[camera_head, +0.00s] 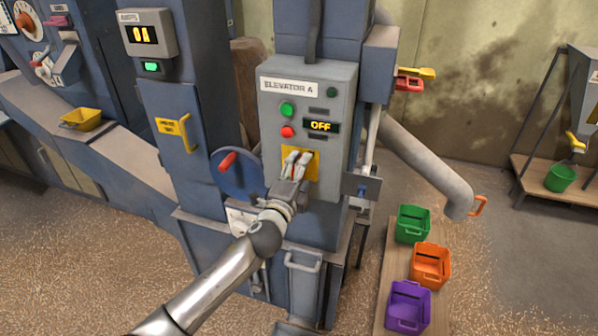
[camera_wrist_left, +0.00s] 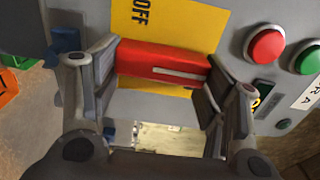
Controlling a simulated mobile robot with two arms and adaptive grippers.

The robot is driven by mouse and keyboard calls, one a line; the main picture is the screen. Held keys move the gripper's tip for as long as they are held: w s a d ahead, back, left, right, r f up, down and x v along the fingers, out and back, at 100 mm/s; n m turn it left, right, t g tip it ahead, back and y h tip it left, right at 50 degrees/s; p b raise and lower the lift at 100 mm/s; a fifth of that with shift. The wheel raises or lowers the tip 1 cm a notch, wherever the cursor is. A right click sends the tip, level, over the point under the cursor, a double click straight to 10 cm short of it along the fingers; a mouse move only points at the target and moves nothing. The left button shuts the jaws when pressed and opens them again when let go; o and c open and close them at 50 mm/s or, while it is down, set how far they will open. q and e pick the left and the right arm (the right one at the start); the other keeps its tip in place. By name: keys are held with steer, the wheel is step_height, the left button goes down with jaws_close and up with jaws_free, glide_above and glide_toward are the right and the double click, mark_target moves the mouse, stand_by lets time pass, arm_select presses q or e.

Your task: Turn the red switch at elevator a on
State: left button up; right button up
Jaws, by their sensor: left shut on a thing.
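The elevator A control box (camera_head: 345,85) is a grey panel with the label ELEVATOR A. Its display (camera_head: 321,126) reads OFF. The red switch is a red handle on a yellow plate (camera_head: 314,188). In the left wrist view the red switch (camera_wrist_left: 160,64) lies between the finger pads, and the yellow plate (camera_wrist_left: 190,22) shows the word OFF. My left gripper (camera_head: 297,160) is at the plate and shut on the red switch; its fingers hide most of the handle in the head view. My right gripper is not in view.
A green button (camera_head: 287,109) and a red button (camera_head: 287,131) sit above the switch. A blue wheel with a red handle (camera_head: 228,162) is left of the box. Green (camera_head: 412,223), orange (camera_head: 430,264) and purple (camera_head: 408,306) bins stand on a board at the lower right.

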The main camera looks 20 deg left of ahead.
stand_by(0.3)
arm_select(q)
steer(key=o, duration=1)
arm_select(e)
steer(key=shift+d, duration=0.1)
arm_select(q)
steer(key=s, duration=1.2)
steer(key=shift+a, duration=0.15)
